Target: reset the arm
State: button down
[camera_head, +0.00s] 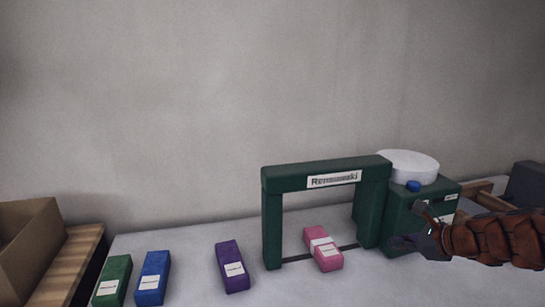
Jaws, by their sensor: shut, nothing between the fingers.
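My gripper (412,228) is at the right, at the end of my brown, segmented arm that reaches in from the right edge. It is shut with nothing in it. It appears in front of a green box-shaped unit (398,212) with a white round top (408,166) and a blue button (413,186). I cannot tell how far the gripper is from the unit.
A green arch (275,235) with a label stands on the pale table (200,290). A pink labelled block (322,250) lies under it. Purple (231,265), blue (154,275) and green (114,278) blocks lie leftward. A cardboard box (35,240) sits far left.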

jog(key=s+a+n+g+p, duration=0.3)
jog(key=s+a+n+g, duration=0.4)
jog(key=s+a+n, duration=0.8)
jog(key=s+n+g+h+p, duration=0.2)
jog(key=s+n, duration=0.8)
jog(key=s, duration=1.1)
jog(key=f+g+h, duration=0.1)
jog(key=g+h, duration=0.1)
jog(key=h, duration=0.2)
jog(key=shift+d+p, duration=0.3)
jog(key=shift+p, duration=0.1)
jog(key=shift+s, duration=0.1)
